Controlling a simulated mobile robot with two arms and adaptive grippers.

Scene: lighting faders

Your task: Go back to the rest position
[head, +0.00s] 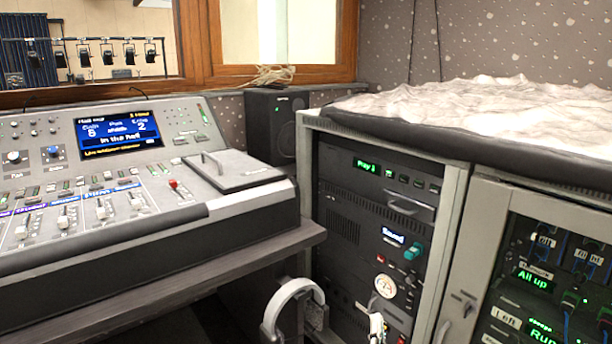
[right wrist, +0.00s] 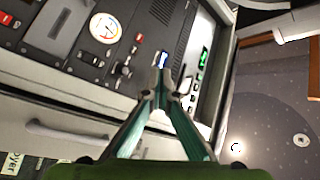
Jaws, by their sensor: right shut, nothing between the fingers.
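My right gripper (head: 377,325) shows only in part at the bottom edge of the head view, in front of the lower part of the equipment rack. In the right wrist view its two long fingers (right wrist: 162,75) meet at the tips. They are shut with nothing between them. The rack panel lies beyond the tips, apparently apart from them. My left gripper is not in either view.
The mixing console (head: 250,198) with its faders fills the left. The rack (head: 340,215) stands at centre, with a glass-doored cabinet (head: 460,240) to its right. A white curved band (head: 290,292), perhaps headphones, is below the console's edge. A speaker (head: 272,125) stands behind.

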